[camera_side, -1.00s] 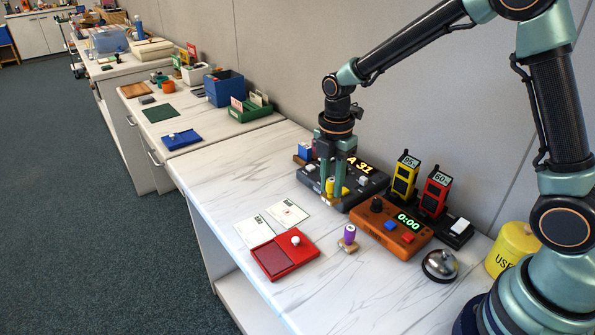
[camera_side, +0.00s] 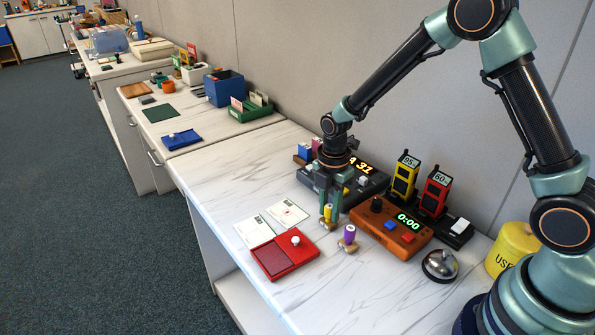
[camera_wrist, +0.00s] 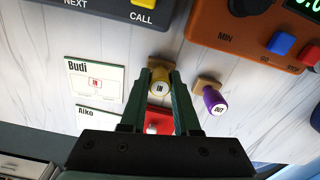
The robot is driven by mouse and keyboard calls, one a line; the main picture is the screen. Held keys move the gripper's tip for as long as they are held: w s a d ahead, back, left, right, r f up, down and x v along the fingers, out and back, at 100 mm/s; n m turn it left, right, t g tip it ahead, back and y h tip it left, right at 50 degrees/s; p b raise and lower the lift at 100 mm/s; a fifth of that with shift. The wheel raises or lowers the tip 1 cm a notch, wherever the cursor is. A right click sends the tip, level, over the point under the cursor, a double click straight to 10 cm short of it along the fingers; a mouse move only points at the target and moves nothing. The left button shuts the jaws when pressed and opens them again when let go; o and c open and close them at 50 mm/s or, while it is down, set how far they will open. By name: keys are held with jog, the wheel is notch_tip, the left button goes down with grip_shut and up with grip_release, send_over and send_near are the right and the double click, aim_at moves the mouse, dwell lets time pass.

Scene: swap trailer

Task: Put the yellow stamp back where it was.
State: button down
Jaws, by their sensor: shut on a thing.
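The yellow stamp (camera_side: 327,212), with a wooden base, is upright between the fingers of my gripper (camera_side: 330,214), which is shut on it. In the wrist view the stamp's top (camera_wrist: 159,87) reads IN. It is at or just above the table; I cannot tell if its base touches. The purple stamp (camera_side: 349,234), marked OUT in the wrist view (camera_wrist: 214,102), stands on the table beside it. Two cards (camera_side: 288,212) lie to the left; the Budi card (camera_wrist: 94,78) bears a red IN mark. The open red ink pad (camera_side: 272,262) is in front of them.
The orange timer (camera_side: 391,228) and a black console (camera_side: 371,187) stand close behind my gripper. A bell (camera_side: 440,265), two radios (camera_side: 404,178) on a charger, and a yellow bin (camera_side: 512,247) are to the right. The table's left part (camera_side: 232,184) is clear.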

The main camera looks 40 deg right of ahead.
aim_at(330, 205)
jog(key=c, duration=0.6)
grip_release()
jog(key=shift+c, duration=0.2)
notch_tip(330, 205, up, 12)
jog(key=s+d+r+m+t, duration=0.1)
jog(key=s+r+m, duration=0.4)
jog(key=m, duration=0.5)
jog(key=s+d+r+m+t, duration=0.2)
jog(key=s+r+m+t, duration=0.2)
jog(key=s+m, duration=0.4)
jog(key=shift+r+m+t, duration=0.3)
jog(key=shift+r+m, duration=0.4)
jog(key=shift+m, duration=0.2)
